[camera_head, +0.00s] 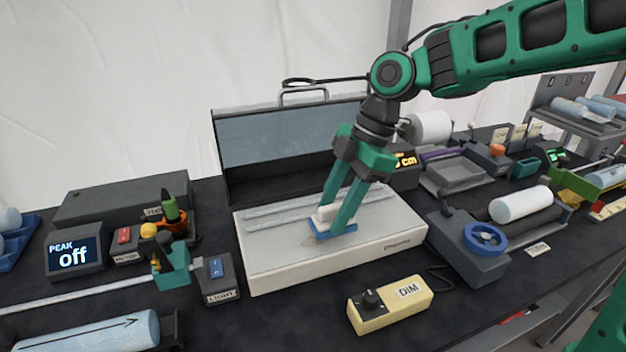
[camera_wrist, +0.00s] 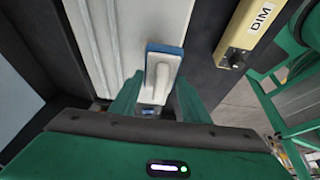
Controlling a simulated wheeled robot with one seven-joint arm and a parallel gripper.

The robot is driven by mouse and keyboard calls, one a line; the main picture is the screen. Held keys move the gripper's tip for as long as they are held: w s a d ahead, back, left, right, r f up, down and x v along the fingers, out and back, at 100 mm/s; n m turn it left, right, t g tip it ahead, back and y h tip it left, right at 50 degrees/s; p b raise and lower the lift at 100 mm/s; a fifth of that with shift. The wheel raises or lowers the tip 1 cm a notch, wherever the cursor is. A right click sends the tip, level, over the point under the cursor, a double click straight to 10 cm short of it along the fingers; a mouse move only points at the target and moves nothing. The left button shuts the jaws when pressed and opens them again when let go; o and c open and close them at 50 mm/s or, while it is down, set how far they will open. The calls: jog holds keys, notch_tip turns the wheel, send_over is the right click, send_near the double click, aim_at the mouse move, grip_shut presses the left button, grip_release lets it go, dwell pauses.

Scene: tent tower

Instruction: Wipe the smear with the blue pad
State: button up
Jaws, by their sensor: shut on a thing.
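The blue pad (camera_head: 334,229) has a white grip block on top and rests flat on the white-topped box. My gripper (camera_head: 340,212) is shut on the pad's white block, with one finger on each side. In the wrist view the pad (camera_wrist: 165,50) lies between my green fingers (camera_wrist: 155,98), its blue edge showing. A faint brownish smear (camera_head: 312,238) shows on the white top just left of the pad. The pad and fingers hide part of that surface.
The white box (camera_head: 340,265) has raised metal rails and an open lid (camera_head: 285,132) behind it. A yellow DIM box (camera_head: 390,303) stands in front. A grey box with a blue wheel (camera_head: 485,238) is at right. A LIGHT switch (camera_head: 220,278) and teal clamp (camera_head: 172,268) are at left.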

jog(key=shift+r, duration=2.25)
